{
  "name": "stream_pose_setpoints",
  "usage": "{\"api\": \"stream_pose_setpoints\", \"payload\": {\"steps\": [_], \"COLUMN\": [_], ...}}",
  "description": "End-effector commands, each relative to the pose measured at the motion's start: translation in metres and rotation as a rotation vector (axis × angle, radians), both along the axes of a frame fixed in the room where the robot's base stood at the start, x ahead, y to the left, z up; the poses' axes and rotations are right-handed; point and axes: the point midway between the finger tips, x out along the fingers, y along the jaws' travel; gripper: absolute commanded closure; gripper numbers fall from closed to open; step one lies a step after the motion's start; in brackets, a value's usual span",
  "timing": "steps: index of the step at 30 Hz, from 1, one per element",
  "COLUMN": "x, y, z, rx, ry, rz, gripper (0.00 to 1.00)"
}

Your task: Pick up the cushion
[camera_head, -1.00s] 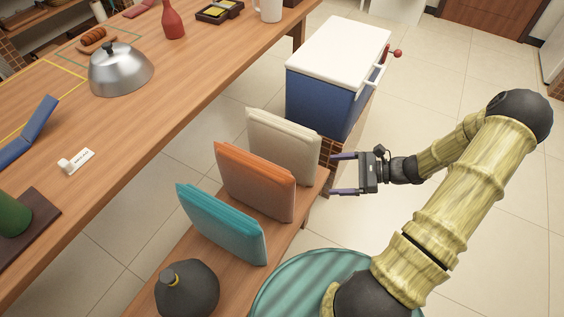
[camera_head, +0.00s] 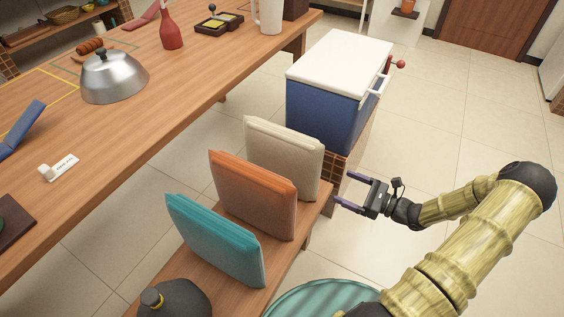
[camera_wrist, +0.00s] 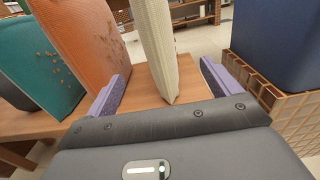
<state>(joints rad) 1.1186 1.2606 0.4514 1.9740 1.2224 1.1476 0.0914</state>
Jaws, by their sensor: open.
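Three cushions stand upright in a row on a wooden bench (camera_head: 205,287): a teal cushion (camera_head: 215,240), an orange cushion (camera_head: 252,195) and a cream cushion (camera_head: 283,158). My gripper (camera_head: 343,190) is open and empty, just right of the cream cushion and pointing toward it. In the wrist view, the cream cushion (camera_wrist: 155,45) stands edge-on ahead, in line with the gap between my purple fingers (camera_wrist: 162,90). The orange cushion (camera_wrist: 82,40) is beyond the left finger, and the teal cushion (camera_wrist: 35,65) is farther left.
A blue cooler with a white lid (camera_head: 338,62) stands on a brick base (camera_wrist: 270,92) close to my right finger. A long wooden table (camera_head: 150,130) with a metal dome (camera_head: 114,77) runs behind the bench. A dark round vase (camera_head: 175,298) is at the bench's near end.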

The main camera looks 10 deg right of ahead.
Motion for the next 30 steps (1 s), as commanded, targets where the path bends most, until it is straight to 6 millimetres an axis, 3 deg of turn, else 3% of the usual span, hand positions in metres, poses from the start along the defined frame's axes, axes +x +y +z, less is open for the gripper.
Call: {"api": "stream_pose_setpoints", "payload": {"steps": [15,30], "x": [0.052,0.059], "y": [0.073,0.083], "z": [-0.002,-0.002], "rx": [-0.002,-0.001], "ry": [-0.002,-0.001], "rz": [0.003,0.002], "gripper": [0.11,0.11]}}
